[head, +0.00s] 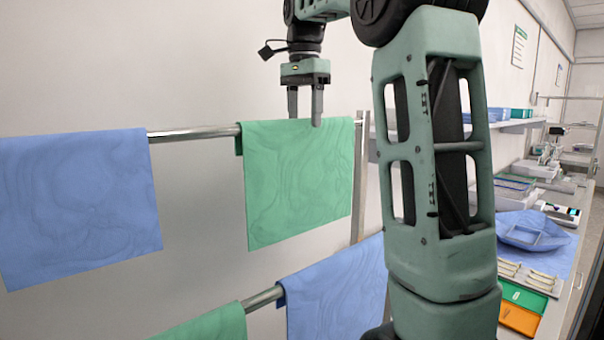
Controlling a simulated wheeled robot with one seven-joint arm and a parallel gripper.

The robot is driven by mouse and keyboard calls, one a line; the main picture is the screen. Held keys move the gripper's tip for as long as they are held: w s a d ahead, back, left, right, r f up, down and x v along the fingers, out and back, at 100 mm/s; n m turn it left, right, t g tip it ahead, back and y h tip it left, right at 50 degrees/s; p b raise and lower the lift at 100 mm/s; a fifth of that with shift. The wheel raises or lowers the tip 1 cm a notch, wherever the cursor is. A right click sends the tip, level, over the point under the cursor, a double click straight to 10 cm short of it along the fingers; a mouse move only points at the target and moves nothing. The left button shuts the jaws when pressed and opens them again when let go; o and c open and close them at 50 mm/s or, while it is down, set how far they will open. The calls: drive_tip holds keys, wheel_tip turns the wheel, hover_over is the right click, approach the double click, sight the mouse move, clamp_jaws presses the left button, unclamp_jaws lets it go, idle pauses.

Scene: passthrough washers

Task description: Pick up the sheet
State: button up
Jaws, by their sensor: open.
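A green sheet (299,185) hangs over the upper metal rail at its right end. A blue sheet (78,205) hangs on the same rail at the far left. On a lower rail hang another blue sheet (338,295) and another green sheet (212,326), both partly cut off or hidden. My gripper (305,119) points down with its two fingers apart, at the top edge of the upper green sheet. I cannot tell whether the fingers straddle the sheet and rail or are in front of them.
The upper rail (195,132) is bare between the two sheets. A post (359,190) stands at its right end. At right, a counter holds a blue wrapped bundle (531,232), a green tray (522,298), an orange tray (519,319) and instruments. My arm hides part of the middle.

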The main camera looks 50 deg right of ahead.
sight(302, 135)
drive_tip(key=shift+w+a+f+p, duration=0.1)
drive_tip(key=shift+f+p, duration=0.25)
drive_tip(key=shift+f, duration=0.9)
drive_tip(key=shift+w+f+p, duration=0.1)
drive_tip(key=shift+f+p, duration=0.2)
drive_tip(key=shift+f, duration=0.9)
clamp_jaws()
